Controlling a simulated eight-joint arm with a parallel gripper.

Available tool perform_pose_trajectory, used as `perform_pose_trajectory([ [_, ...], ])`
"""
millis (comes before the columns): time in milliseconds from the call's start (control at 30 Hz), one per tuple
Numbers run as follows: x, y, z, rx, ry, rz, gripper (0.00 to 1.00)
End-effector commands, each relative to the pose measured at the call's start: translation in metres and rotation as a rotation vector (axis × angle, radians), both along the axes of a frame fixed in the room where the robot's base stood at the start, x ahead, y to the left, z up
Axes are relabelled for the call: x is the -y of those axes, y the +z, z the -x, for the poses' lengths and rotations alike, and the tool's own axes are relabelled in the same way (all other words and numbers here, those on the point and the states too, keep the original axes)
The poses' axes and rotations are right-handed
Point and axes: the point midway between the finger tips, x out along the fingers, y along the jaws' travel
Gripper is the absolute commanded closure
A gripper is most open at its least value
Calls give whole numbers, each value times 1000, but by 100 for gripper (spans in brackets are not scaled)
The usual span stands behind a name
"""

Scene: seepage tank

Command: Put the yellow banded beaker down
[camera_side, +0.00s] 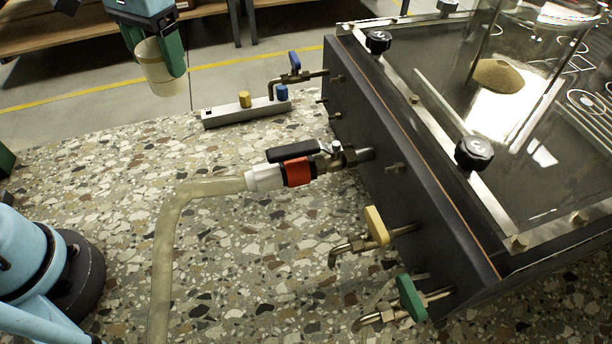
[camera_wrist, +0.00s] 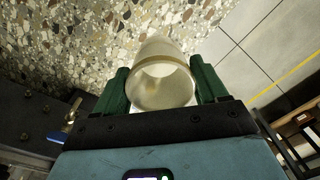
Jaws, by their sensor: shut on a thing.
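My gripper (camera_side: 163,54) is at the upper left of the side view, with its green fingers shut on the beaker. The yellow banded beaker (camera_side: 158,78) is pale and translucent, with a yellowish band near its rim, and hangs between the fingers. In the side view it appears beyond the speckled worktop's far edge, against the floor; its exact height is hard to tell. In the wrist view the beaker (camera_wrist: 162,88) sits between the two fingers (camera_wrist: 160,92), with the speckled worktop and the floor behind it. I see nothing clearly inside it.
A metal bar (camera_side: 222,116) with yellow and blue knobs lies near the worktop's far edge. A hose (camera_side: 170,240) crosses the worktop (camera_side: 110,200). Left of the bar is clear.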

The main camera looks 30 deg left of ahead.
Motion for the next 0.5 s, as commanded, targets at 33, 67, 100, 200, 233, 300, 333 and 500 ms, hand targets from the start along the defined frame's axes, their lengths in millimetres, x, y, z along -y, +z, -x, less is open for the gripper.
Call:
perform_pose_trajectory([
  [33,4,-2,-1,0,-6,0,57],
  [67,8,-3,-1,0,-12,0,57],
  [100,14,-6,-3,-1,-21,0,57],
  [200,37,-17,-5,0,-50,0,57],
  [233,45,-21,-5,-1,-59,0,57],
  [300,62,-29,-5,0,-78,0,57],
  [333,69,-32,-4,0,-87,0,57],
  [500,95,-45,-1,-1,-114,0,57],
])
